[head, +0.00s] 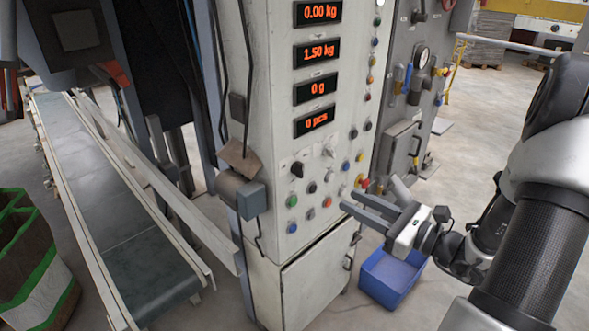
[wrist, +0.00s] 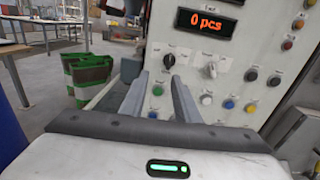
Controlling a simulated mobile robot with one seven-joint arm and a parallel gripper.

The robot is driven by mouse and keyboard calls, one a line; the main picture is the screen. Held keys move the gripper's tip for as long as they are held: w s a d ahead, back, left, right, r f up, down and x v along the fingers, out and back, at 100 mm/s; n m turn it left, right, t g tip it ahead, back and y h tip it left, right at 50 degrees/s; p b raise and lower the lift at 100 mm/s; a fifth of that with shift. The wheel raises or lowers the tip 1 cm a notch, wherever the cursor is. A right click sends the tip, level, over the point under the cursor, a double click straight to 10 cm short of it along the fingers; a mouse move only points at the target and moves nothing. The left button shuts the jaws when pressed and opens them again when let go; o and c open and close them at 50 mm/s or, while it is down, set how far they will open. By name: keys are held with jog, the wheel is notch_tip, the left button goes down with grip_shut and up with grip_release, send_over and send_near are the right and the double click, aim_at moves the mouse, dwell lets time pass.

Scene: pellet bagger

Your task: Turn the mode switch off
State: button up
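The control panel (head: 275,110) has two rotary switches below its displays. One is a black knob (head: 297,170), which also shows in the wrist view (wrist: 169,61). The other is a pale grey knob (head: 328,150), to its right in the wrist view (wrist: 210,70). Their labels are too small to read, so I cannot tell which is the mode switch. My gripper (head: 348,200) is open and empty, in front of the panel's lower right part in the head view. In the wrist view its fingers (wrist: 158,80) point at the panel, apart from both knobs.
Several coloured buttons surround the knobs, with a red knob (head: 363,183) near my fingers. A grey box (head: 251,199) juts from the panel's left edge. A blue bin (head: 390,277) stands on the floor below my gripper. A conveyor (head: 120,200) runs at the left.

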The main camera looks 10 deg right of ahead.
jog(key=d+m+t, duration=0.1)
jog(key=d, duration=0.1)
jog(key=p, duration=0.1)
send_near(303, 171)
jog(key=shift+h, duration=0.4)
jog(key=x, duration=0.8)
jog(key=shift+s+a+r, duration=0.1)
jog(key=shift+a+r, duration=0.05)
jog(key=shift+r, duration=0.2)
grip_shut()
